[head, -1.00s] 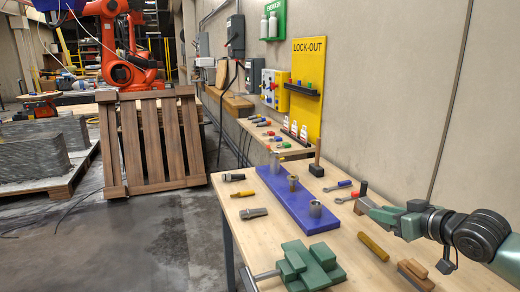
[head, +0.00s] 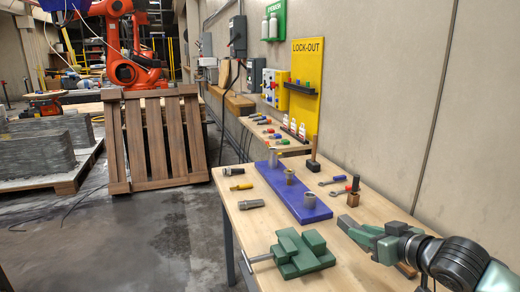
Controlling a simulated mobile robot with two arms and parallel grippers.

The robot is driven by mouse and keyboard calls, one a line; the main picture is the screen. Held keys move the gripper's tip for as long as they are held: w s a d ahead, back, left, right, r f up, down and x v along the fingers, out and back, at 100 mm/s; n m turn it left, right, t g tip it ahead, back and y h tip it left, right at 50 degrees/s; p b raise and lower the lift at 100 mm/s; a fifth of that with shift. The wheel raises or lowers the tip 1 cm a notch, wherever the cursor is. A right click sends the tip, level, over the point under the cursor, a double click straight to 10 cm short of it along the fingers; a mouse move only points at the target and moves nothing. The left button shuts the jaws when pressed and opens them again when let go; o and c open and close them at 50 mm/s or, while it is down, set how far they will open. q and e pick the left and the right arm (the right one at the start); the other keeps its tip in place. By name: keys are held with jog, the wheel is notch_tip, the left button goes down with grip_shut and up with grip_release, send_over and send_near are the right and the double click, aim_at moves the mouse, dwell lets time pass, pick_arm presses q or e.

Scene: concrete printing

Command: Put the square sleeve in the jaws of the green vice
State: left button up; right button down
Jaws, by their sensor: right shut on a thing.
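The green vice (head: 301,254) stands near the front edge of the bench, with its bar handle pointing left. My right gripper (head: 348,223) comes in from the right and is shut on a small grey piece (head: 346,222), which looks like the square sleeve. The piece is small in the picture and partly covered by the fingers, so its shape is hard to tell. The gripper is to the right of the vice and farther back, apart from it. The vice's jaw gap is hard to make out. My left gripper is not in view.
A blue board (head: 316,214) behind the vice carries several upright metal cylinders. A brown block (head: 353,200) with a red-and-black handle, spanners (head: 332,181) and a mallet (head: 313,165) lie beyond the gripper. A grey tool (head: 251,204) lies left. Bare bench top separates vice and gripper.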

jog(key=s+a+r+m+h, duration=0.2)
jog(key=s, duration=0.3)
jog(key=s+a+r+m+t+h, duration=0.1)
jog(key=s+a+r+m+h, duration=0.1)
jog(key=s, duration=0.4)
jog(key=shift+a+r+h, duration=0.4)
jog(key=shift+a, duration=0.45)
